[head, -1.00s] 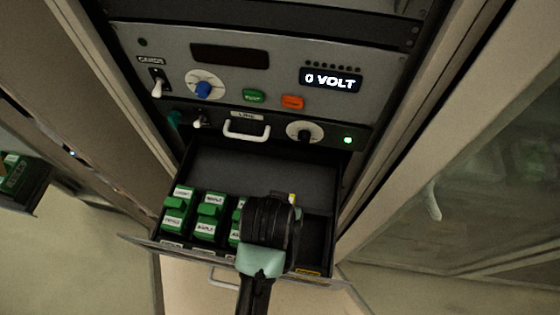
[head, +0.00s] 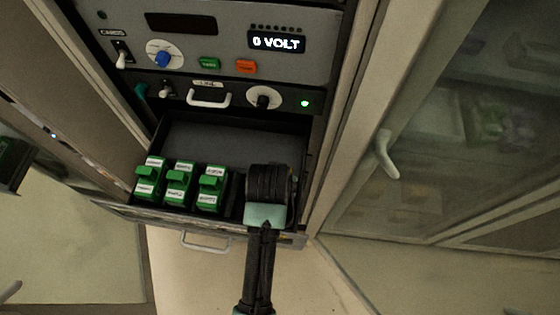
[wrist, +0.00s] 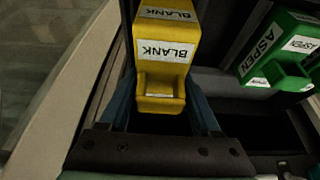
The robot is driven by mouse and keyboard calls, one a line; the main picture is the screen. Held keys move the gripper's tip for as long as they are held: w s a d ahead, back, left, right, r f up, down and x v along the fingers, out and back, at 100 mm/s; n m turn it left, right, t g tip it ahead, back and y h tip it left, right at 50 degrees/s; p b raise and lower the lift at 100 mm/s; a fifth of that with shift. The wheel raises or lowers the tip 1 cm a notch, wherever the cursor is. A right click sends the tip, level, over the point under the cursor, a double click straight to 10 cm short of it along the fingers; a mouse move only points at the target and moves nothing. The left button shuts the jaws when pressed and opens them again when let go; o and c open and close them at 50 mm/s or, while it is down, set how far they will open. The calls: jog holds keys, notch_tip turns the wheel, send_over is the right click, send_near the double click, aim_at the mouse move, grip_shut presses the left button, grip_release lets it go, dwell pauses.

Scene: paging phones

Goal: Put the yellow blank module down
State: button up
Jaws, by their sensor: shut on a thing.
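The yellow blank module (wrist: 164,55), labelled BLANK on two faces, is between the fingers of my gripper (wrist: 162,98) in the wrist view. The gripper is shut on it. In the head view my gripper (head: 270,188) is over the right part of the open drawer (head: 215,137), right of the green modules. My arm hides the yellow module there. I cannot tell whether its base touches the drawer floor.
Three green labelled modules (head: 180,186) stand in a row at the drawer's left. A green ASPEN module (wrist: 280,50) is right of the yellow one in the wrist view. The rack panel (head: 225,40) rises behind. A glass-fronted cabinet (head: 440,150) is at right.

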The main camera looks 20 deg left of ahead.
jog(key=shift+f, duration=2)
jog(key=shift+d, duration=0.1)
jog(key=shift+f, duration=0.15)
jog(key=o, duration=1.4)
jog(key=shift+o, duration=0.2)
jog(key=v, duration=1.2)
jog(key=shift+r, duration=0.2)
